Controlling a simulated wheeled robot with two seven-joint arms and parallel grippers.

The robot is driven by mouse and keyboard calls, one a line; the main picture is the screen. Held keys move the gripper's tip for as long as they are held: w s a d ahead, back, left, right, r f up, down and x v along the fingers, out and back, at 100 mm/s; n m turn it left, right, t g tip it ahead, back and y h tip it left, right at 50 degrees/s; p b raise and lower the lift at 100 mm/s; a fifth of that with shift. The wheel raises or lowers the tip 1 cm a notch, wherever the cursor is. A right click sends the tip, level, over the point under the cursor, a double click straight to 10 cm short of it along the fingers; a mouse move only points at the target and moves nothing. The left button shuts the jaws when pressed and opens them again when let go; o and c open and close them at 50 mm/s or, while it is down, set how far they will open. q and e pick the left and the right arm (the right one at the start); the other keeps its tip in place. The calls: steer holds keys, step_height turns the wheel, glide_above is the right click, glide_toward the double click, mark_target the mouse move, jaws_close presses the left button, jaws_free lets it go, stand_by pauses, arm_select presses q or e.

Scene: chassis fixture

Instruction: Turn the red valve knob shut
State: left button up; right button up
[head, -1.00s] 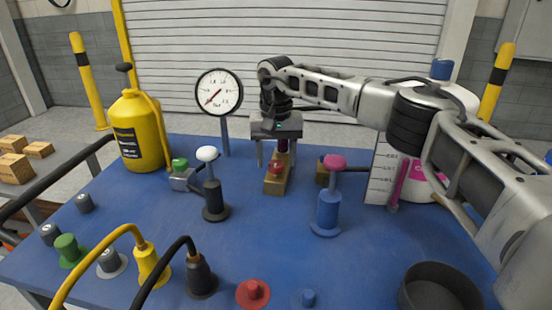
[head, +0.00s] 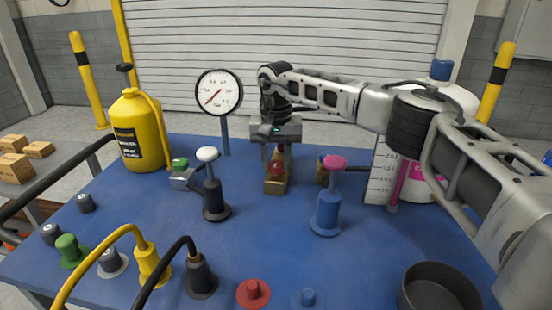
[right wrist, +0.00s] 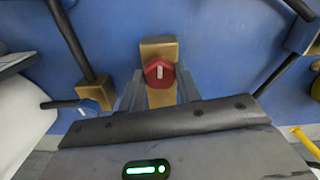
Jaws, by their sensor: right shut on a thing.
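The red valve knob (head: 276,167) sits on a brass valve block (head: 275,187) towards the back middle of the blue table. It also shows in the right wrist view as a red knob (right wrist: 159,72) with a pale bar mark on top, on the brass block (right wrist: 160,97). My right gripper (head: 277,160) points down from above, its two fingers on either side of the knob. In the right wrist view the gripper (right wrist: 160,85) is shut on the red knob. My left gripper is not in view.
A pressure gauge (head: 219,93) stands behind. A white-topped lever (head: 207,155) is left of the valve and a pink-topped one (head: 334,162) right. A yellow cylinder (head: 137,130) stands at the back left, a dark bowl (head: 438,290) at the front right.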

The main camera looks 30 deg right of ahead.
steer(key=m+p, duration=0.1)
steer(key=m, duration=0.2)
steer(key=shift+r, duration=0.1)
steer(key=m+p, duration=0.1)
steer(key=m, duration=0.1)
steer(key=shift+m, duration=0.3)
steer(key=m, duration=0.3)
steer(key=shift+m+p, duration=0.3)
steer(key=shift+p, duration=0.05)
steer(key=m, duration=0.2)
steer(key=shift+m, duration=0.4)
steer(key=m+p, duration=0.1)
steer(key=m, duration=0.2)
steer(key=shift+m, duration=0.4)
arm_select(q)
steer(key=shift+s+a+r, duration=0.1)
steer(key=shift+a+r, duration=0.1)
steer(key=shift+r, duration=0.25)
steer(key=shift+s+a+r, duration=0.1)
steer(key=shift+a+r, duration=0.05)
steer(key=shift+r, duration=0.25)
arm_select(e)
steer(key=shift+w+m, duration=0.1)
steer(key=shift+m, duration=0.7)
steer(key=o, duration=1)
steer(key=shift+c, duration=0.2)
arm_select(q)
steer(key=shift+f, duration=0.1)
